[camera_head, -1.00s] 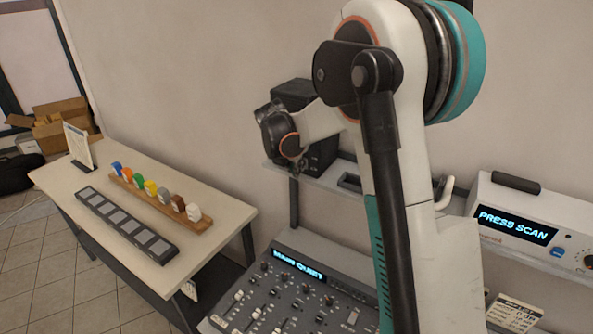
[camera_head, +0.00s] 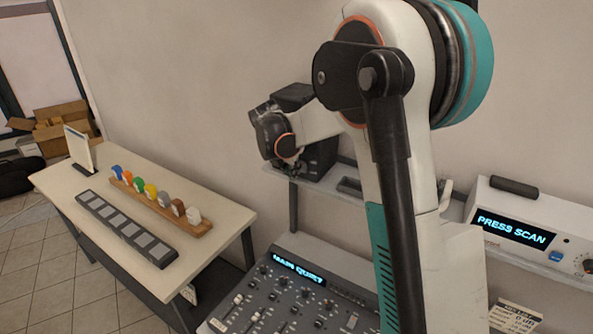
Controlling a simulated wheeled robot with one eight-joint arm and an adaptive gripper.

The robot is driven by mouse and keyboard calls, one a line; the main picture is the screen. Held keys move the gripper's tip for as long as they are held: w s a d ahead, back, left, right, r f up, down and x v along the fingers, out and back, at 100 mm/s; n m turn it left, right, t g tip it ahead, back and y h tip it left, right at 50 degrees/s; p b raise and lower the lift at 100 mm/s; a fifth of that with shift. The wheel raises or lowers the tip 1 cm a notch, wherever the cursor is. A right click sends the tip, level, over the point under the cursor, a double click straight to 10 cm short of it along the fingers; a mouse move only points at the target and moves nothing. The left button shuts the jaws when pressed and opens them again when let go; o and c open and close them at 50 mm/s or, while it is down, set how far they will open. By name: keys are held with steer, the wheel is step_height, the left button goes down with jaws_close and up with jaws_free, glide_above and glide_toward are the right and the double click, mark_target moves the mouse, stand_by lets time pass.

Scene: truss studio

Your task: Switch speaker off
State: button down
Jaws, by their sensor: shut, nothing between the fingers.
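The speaker (camera_head: 321,158) is a black box on the pale shelf against the wall. My arm's wrist covers much of its front, and its switch cannot be made out. My gripper (camera_head: 293,165) is a small dark shape below my wrist, in front of the speaker's left side. It is shut and empty, and mostly hidden by the wrist. I cannot tell whether it touches the speaker.
A mixer (camera_head: 262,297) with a lit "MAIN QUIET" display stands below the shelf. A white unit reading "PRESS SCAN" (camera_head: 545,225) is at right. At left, a table (camera_head: 75,180) holds a rack of coloured pieces (camera_head: 150,192) and a grey pad strip (camera_head: 125,228).

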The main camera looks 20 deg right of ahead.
steer(key=s+a+r+b, duration=0.1)
steer(key=s+a+r, duration=0.4)
steer(key=a+r, duration=0.2)
steer(key=shift+s+a, duration=0.2)
steer(key=shift+a, duration=0.3)
steer(key=shift+r, duration=0.15)
